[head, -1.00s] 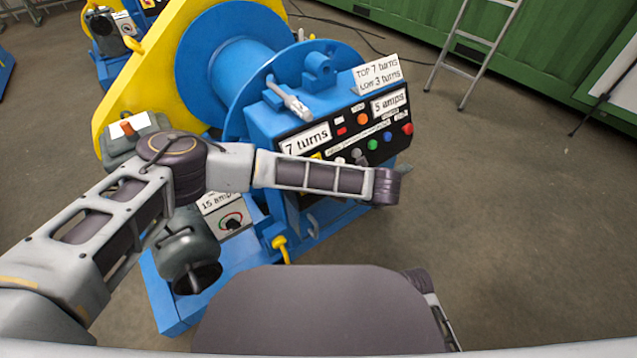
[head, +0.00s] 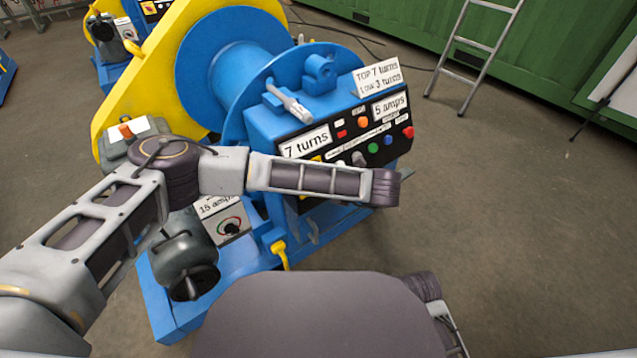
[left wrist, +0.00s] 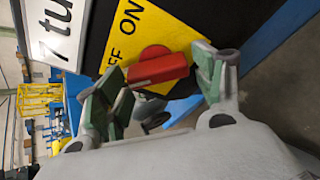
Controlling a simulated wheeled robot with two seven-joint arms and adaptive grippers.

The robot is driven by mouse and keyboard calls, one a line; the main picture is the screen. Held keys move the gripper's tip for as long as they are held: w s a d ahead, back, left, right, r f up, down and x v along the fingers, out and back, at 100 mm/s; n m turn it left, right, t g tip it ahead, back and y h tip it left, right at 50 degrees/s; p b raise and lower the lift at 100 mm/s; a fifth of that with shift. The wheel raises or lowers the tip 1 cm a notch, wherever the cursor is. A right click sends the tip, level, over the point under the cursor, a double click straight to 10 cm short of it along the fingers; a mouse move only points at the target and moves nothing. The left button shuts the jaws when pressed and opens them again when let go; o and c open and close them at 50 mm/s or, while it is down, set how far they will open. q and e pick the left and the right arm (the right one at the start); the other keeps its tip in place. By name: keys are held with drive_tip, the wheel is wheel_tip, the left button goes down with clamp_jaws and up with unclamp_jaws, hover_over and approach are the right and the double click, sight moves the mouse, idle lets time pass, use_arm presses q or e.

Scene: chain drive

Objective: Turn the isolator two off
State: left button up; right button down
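In the left wrist view a red rotary switch handle (left wrist: 157,68) sits on a yellow plate (left wrist: 172,28) lettered ON and OFF. Only a sliver of yellow shows above my forearm in the head view. My left gripper (left wrist: 160,92) is open, with one green-padded finger on each side of the red handle. The right finger is close to the handle's right end; I cannot tell whether it touches. In the head view my left forearm crosses the front of the blue control panel (head: 352,135) and the gripper is hidden. My right gripper is out of view.
A "7 turns" label (head: 306,143) is beside the switch. Coloured buttons (head: 373,147) line the panel. A smaller dial (head: 232,226) is under the "15 amps" label. A blue drum (head: 238,70) stands behind; a ladder (head: 470,50) leans at the back right. Floor at right is clear.

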use_arm(q)
drive_tip(key=shift+o, duration=0.3)
drive_tip(key=shift+r, duration=0.1)
drive_tip(key=v, duration=1.1)
drive_tip(key=shift+s+d+r, duration=0.2)
drive_tip(key=shift+d+r, duration=0.05)
drive_tip(key=shift+d, duration=0.05)
idle(0.4)
idle(0.5)
